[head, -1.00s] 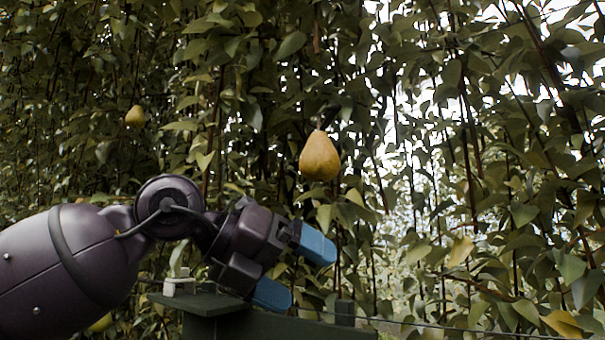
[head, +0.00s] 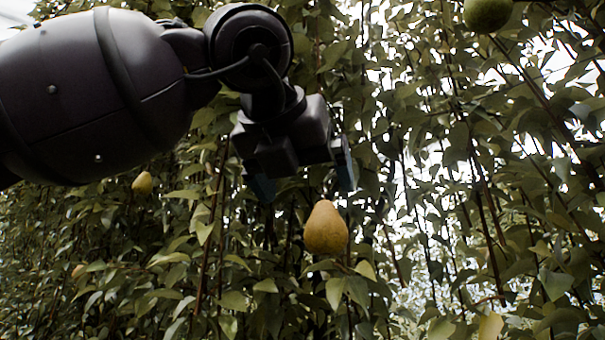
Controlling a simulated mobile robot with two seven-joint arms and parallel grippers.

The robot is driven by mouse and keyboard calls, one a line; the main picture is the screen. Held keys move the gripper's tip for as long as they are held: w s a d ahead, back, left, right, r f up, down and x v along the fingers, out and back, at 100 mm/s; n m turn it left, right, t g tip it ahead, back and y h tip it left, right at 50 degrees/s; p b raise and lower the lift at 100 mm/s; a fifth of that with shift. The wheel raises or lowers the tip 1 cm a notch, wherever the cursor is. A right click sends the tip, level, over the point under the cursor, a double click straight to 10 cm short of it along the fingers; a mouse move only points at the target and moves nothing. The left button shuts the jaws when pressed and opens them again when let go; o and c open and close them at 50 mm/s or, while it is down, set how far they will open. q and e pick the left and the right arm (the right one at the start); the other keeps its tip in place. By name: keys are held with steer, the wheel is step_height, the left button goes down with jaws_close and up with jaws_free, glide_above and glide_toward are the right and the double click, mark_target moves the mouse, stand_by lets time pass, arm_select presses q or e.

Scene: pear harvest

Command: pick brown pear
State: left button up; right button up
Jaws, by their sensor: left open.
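A yellow-brown pear (head: 326,229) hangs among the leaves near the middle of the head view. My left gripper (head: 305,190) is above it and slightly to its left, pointing down. Its two blue fingers are apart with nothing between them, and the pear appears just below the fingertips. I cannot tell how far apart they are in depth. My right gripper is not in view.
A smaller yellowish pear (head: 143,183) hangs at the left, and another (head: 79,271) is partly hidden lower down. A green pear (head: 487,12) hangs at the top right. Dense leaves and thin stems surround the central pear.

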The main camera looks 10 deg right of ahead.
mark_target(321, 216)
arm_select(q)
steer(key=p+x, duration=0.1)
steer(key=x, duration=0.9)
steer(key=shift+p, duration=0.4)
steer(key=shift+c, duration=0.9)
steer(key=c, duration=0.9)
steer(key=shift+s+a+g+y+p, duration=0.15)
steer(key=shift+s+g+y+p, duration=0.3)
steer(key=shift+g+p, duration=0.25)
